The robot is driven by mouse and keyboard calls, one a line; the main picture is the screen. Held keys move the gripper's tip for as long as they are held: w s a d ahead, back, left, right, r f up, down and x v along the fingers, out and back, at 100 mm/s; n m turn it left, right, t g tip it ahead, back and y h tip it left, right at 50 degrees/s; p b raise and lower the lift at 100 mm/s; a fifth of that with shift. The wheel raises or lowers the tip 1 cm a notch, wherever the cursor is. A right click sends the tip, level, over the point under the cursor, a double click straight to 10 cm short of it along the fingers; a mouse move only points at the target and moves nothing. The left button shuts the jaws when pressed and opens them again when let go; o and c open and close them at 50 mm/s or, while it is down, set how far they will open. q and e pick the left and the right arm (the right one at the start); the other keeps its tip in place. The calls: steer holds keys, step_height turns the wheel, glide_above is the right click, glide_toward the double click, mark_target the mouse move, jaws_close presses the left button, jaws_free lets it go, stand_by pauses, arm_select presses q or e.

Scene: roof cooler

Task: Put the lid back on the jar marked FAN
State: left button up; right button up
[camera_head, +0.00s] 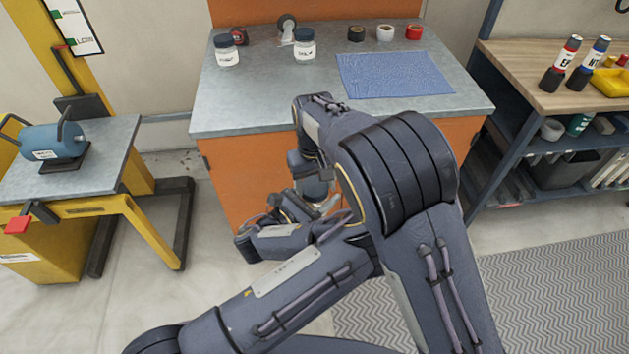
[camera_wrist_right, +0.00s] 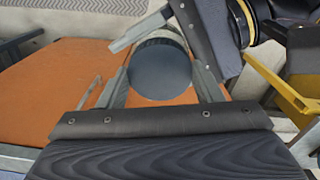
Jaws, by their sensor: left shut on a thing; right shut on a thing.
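A pale jar (camera_head: 316,187) is held upright in front of the orange cabinet, partly hidden by my arms. My left gripper (camera_head: 310,207) is shut around it from the left. In the right wrist view the round dark lid (camera_wrist_right: 160,70) lies between the fingers of my right gripper (camera_wrist_right: 160,88), which is shut on it. The jar's pale side (camera_wrist_right: 163,38) shows just behind the lid, with a left gripper finger beside it. The lid is over the jar's mouth; whether it is fully seated I cannot tell. No marking is readable on this jar.
Two lidded jars stand on the grey worktop (camera_head: 270,95), one left (camera_head: 227,52) and one right (camera_head: 304,48); their labels are unreadable. A blue mat (camera_head: 394,74) and tape rolls lie there too. A blue motor (camera_head: 52,141) stands on the left cart.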

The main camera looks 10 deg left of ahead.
steer(key=o, duration=1.1)
steer(key=shift+r, duration=2.3)
steer(key=shift+c, duration=0.3)
